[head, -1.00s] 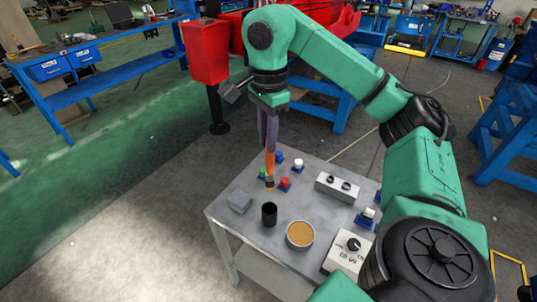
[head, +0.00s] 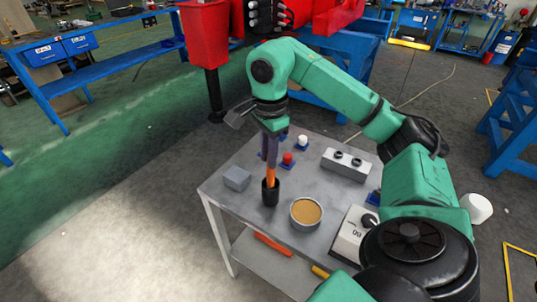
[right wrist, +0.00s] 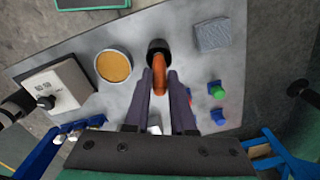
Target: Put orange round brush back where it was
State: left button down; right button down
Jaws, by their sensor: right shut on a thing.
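The orange round brush (head: 270,174) is held upright in my right gripper (head: 269,155), which is shut on it. The lower end of the brush is at the mouth of the black cup (head: 270,194) on the grey table; how deep it reaches is hidden. In the right wrist view, the brush (right wrist: 159,76) stands between the two fingers (right wrist: 160,90) and meets the opening of the black cup (right wrist: 158,46). My left gripper is not in view.
On the grey table (head: 235,212) a round tin with tan contents (head: 306,212) stands right of the cup. A grey block (head: 237,178) is left of it. A white box with a knob (head: 350,235) and a grey two-knob box (head: 345,164) stand farther right. Red and white buttons (head: 288,158) are behind.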

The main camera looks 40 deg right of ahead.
jog(key=shift+f, duration=0.2)
jog(key=c, duration=0.8)
grip_release()
jog(key=shift+o, duration=0.2)
notch_tip(320, 180, up, 13)
jog(key=p, duration=0.8)
jog(key=shift+s+f, duration=0.15)
jog(key=shift+f, duration=0.05)
jog(key=shift+f, duration=0.1)
